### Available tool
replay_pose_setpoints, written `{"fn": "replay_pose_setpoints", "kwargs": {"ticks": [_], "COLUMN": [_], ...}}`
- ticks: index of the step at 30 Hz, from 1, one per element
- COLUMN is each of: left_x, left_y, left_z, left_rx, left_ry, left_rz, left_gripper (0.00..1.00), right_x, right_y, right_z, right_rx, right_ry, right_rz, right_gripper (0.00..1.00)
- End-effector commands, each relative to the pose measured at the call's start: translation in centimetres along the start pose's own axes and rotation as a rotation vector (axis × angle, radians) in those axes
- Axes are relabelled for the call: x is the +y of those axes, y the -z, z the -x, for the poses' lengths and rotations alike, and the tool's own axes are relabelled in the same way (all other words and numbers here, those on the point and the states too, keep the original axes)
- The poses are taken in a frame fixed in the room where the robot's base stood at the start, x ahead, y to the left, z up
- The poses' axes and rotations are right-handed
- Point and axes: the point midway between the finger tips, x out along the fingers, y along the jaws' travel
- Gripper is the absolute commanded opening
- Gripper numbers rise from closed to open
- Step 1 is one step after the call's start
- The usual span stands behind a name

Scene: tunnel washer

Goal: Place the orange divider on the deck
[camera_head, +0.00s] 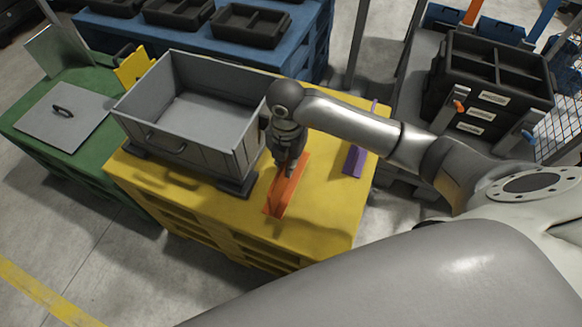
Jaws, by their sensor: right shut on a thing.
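The orange divider (280,196) is a flat, narrow plate at the front right of the yellow deck (327,212). My right gripper (287,171) points down over it and is shut on its upper part. The divider's lower edge is at or just above the deck; I cannot tell if it touches. The fingertips are partly hidden against the divider. My left gripper is not in view.
A grey open bin (185,148) stands on the deck just left of the divider. A purple divider (354,160) lies to the right. A green table (85,150) with a grey lid (65,117) is at left. Black stacked trays (490,85) stand at right.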

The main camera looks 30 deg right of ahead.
Motion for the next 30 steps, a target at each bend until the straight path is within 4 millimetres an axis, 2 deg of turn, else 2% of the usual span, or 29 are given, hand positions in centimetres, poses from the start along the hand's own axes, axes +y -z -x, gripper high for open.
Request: {"fn": "replay_pose_setpoints", "kwargs": {"ticks": [6,12,24,25,29,30], "left_x": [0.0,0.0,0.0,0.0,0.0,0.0], "left_y": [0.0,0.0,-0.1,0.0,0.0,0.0], "left_z": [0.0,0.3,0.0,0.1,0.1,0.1], "left_rx": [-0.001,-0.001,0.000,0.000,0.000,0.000], "left_ry": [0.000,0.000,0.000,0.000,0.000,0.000], "left_rz": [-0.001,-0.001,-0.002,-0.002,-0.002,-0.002], "left_gripper": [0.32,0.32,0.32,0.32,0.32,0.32], "right_x": [-0.7,-0.5,-0.5,-0.5,-0.5,-0.5], "right_y": [-1.1,-1.0,-1.0,-1.0,-1.0,-1.0], "right_z": [-1.7,-4.2,-4.8,-4.7,-4.7,-4.7], "right_rx": [0.001,0.001,0.000,0.000,0.000,0.000], "right_ry": [0.003,0.000,-0.001,-0.001,-0.001,-0.001], "right_rz": [-0.002,0.000,0.001,0.001,0.001,0.001], "right_gripper": [0.00,0.00,0.00,0.12,0.29,0.30]}}
